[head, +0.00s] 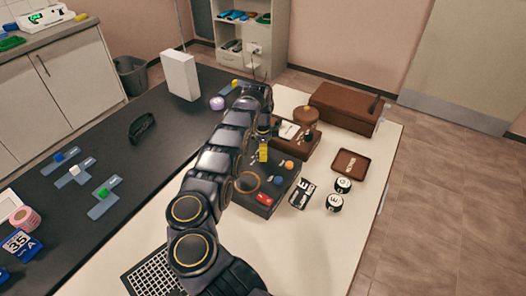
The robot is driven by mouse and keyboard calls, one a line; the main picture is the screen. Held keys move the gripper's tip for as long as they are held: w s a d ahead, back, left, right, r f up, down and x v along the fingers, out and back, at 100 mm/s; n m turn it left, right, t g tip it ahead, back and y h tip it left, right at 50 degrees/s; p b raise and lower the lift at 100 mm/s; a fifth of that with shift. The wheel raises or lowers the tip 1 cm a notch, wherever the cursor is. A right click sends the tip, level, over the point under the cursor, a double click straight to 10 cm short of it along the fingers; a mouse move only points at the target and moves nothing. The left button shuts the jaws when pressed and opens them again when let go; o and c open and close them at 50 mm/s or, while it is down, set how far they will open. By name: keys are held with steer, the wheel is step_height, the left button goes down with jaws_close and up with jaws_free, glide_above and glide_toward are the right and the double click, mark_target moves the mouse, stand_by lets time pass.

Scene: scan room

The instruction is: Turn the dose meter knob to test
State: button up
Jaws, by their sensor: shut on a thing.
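My gripper (265,133) points down in the middle of the head view, shut at the left end of a brown box. A small upright yellow piece (264,152) is right at its fingertips, and the gripper appears shut on it. The brown box (308,147) has a white face (289,130) and small dark parts on its right, and looks like the dose meter. I cannot make out a knob or its setting; my arm and gripper hide part of the box.
A dark tray-like box (255,208) in front holds a ring, an orange ball (289,165) and a red piece (264,198). Nearby are a brown case (343,108), a round brown pot (306,117), a small brown tray (350,165) and two round tins (334,203). The white tabletop's right front is clear.

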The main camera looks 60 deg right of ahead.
steer(key=o, duration=1.1)
step_height(320, 180, up, 12)
stand_by(0.4)
